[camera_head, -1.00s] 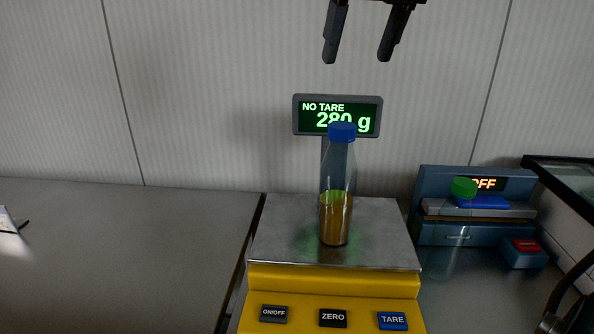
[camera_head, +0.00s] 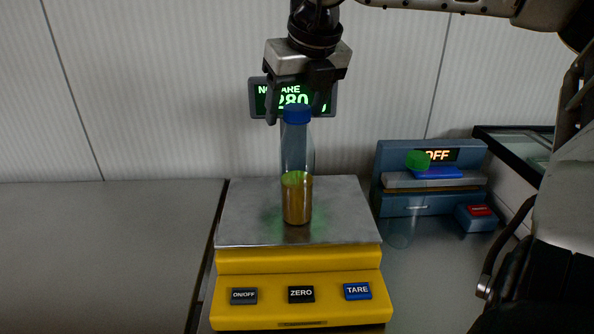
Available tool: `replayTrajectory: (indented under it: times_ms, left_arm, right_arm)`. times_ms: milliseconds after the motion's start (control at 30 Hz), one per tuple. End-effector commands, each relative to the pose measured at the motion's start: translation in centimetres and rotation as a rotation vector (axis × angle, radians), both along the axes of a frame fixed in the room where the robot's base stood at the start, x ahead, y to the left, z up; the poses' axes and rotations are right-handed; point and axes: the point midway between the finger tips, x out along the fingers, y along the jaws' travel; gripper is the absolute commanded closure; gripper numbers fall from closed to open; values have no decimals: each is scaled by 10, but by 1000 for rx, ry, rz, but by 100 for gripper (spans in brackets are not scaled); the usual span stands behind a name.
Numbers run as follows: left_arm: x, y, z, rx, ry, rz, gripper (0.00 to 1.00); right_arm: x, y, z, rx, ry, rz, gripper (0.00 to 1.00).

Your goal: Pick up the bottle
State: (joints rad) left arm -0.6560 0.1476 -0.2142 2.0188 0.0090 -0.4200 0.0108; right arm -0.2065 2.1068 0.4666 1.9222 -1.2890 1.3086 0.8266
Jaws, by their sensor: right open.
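The bottle (camera_head: 297,165) is clear with a blue cap and some amber-brown contents. It stands upright on the metal plate of the yellow scale (camera_head: 300,262). My right gripper (camera_head: 294,116) points down at the bottle's top. It is open, with one finger on each side of the blue cap in the picture. I cannot tell whether the fingers are level with the cap in depth. The scale's display (camera_head: 330,98) is partly hidden behind the gripper and shows 280. My left gripper is not in view.
A blue device (camera_head: 405,205) with an OFF display stands to the right. A clear container with a green lid (camera_head: 417,160) stands in front of it. The grey counter (camera_head: 95,250) on the left is clear. My right arm fills the right side.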

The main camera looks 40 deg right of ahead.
Motion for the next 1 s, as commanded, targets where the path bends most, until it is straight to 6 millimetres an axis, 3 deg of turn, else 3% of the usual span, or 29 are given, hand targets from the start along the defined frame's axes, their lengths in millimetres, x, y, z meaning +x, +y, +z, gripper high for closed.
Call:
replayTrajectory:
  times_ms: [167, 433, 667, 1000]
  left_arm:
    - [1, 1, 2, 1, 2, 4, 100]
    - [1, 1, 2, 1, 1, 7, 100]
    - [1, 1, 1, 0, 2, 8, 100]
    - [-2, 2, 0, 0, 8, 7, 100]
  right_arm:
    - [7, -2, -19, 1, 2, 0, 35]
    - [8, -3, -21, -1, -2, 0, 35]
    - [8, -3, -21, 0, -1, 0, 99]
    - [8, -2, -20, -1, -3, 0, 100]
